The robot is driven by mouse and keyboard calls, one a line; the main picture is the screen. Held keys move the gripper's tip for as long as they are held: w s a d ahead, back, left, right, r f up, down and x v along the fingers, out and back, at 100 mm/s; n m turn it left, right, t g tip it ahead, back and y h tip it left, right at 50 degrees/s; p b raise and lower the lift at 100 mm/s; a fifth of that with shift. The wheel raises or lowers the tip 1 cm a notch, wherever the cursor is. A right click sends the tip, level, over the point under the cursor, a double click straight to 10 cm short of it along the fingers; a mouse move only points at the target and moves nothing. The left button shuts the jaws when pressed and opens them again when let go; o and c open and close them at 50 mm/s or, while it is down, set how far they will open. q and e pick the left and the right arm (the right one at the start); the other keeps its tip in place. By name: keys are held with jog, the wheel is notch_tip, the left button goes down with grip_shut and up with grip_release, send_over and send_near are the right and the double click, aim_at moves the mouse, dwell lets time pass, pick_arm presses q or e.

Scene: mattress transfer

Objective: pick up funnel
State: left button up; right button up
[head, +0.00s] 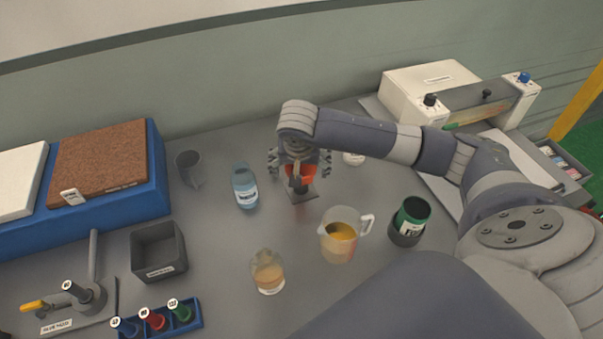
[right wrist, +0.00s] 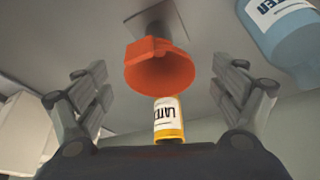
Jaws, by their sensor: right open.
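The orange funnel (head: 308,173) stands on a small grey plate (head: 301,196) near the middle of the table and is partly covered by my right gripper (head: 299,163) in the head view. In the right wrist view the funnel (right wrist: 160,68) shows between the two spread fingers of my right gripper (right wrist: 160,92), with its wide mouth towards the camera. Clear gaps show on both sides, and neither finger visibly touches it. The right gripper is open and empty. My left gripper is not in view.
A blue bottle (head: 245,187) stands left of the funnel. A measuring jug (head: 338,240), a beaker (head: 267,272) and a dark green container (head: 409,222) stand in front. A yellow-and-white bottle (right wrist: 168,119) shows beyond the funnel in the wrist view.

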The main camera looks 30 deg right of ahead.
jog(key=shift+x, duration=1.65)
jog(key=shift+r, duration=0.1)
jog(key=c, duration=1)
jog(key=shift+o, duration=0.2)
notch_tip(320, 180, up, 10)
jog(key=b, duration=0.1)
notch_tip(320, 180, up, 5)
jog(key=p, duration=0.6)
send_over(301, 171)
jog(key=s+a, duration=0.2)
jog(key=shift+s+d, duration=0.1)
jog(key=shift+d, duration=0.1)
